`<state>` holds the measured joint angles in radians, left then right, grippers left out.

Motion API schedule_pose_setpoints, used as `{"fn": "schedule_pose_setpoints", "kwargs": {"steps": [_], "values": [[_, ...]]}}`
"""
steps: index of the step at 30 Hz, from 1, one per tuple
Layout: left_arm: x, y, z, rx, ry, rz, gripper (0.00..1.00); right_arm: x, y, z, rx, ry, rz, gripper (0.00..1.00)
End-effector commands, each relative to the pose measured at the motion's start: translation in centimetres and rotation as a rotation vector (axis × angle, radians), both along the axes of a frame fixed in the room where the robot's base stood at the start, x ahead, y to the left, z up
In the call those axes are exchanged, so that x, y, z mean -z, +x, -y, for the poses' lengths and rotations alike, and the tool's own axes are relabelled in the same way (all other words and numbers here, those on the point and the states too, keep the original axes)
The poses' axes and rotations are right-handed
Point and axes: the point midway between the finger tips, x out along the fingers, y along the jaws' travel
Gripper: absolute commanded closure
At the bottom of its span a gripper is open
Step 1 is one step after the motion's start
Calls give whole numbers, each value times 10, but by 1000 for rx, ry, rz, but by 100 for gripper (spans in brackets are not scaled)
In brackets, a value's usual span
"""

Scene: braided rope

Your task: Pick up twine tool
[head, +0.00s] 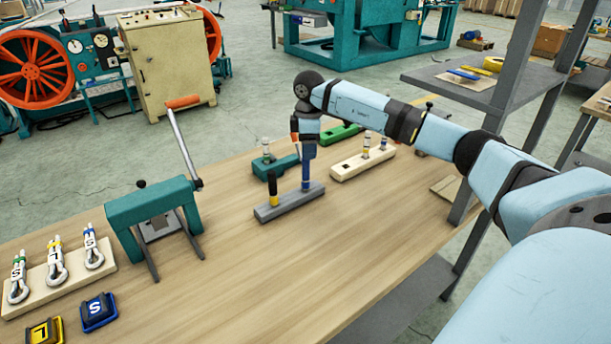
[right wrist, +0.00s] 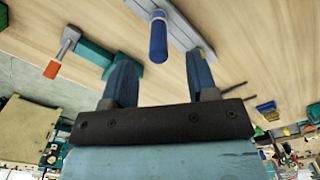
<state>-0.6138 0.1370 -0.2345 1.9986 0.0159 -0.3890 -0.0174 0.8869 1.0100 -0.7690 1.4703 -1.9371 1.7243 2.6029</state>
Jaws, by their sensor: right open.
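A grey holder block (head: 272,211) on the wooden table bears two upright handled tools. One has a blue handle (head: 306,174); the other has a black handle (head: 273,188) with a yellow band. I cannot tell by label which one is the twine tool. My right gripper (head: 308,150) points down above the blue handle. In the right wrist view, its two fingers (right wrist: 160,78) are open and apart, with the blue handle (right wrist: 158,40) ahead of their gap. The grey block (right wrist: 178,20) lies beyond it. My left gripper is not in view.
A teal press (head: 150,208) with an orange-tipped lever stands left. Teal (head: 266,168), cream (head: 350,167) and green (head: 338,134) blocks stand behind the holder. A rope board (head: 38,292) and trays (head: 98,312) lie front left. The table's front middle is clear.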

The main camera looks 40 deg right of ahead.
Motion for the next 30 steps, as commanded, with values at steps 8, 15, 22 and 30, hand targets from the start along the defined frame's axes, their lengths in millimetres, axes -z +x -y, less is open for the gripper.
{"fn": "schedule_pose_setpoints", "kwargs": {"steps": [8,15,22,30], "values": [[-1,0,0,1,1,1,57,24,1,-1,-2,1,1,47],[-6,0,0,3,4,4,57,50,7,-4,-1,3,-2,47],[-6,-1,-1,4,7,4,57,75,8,-4,-2,2,2,47],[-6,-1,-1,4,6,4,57,75,8,-4,-2,2,3,70]]}}
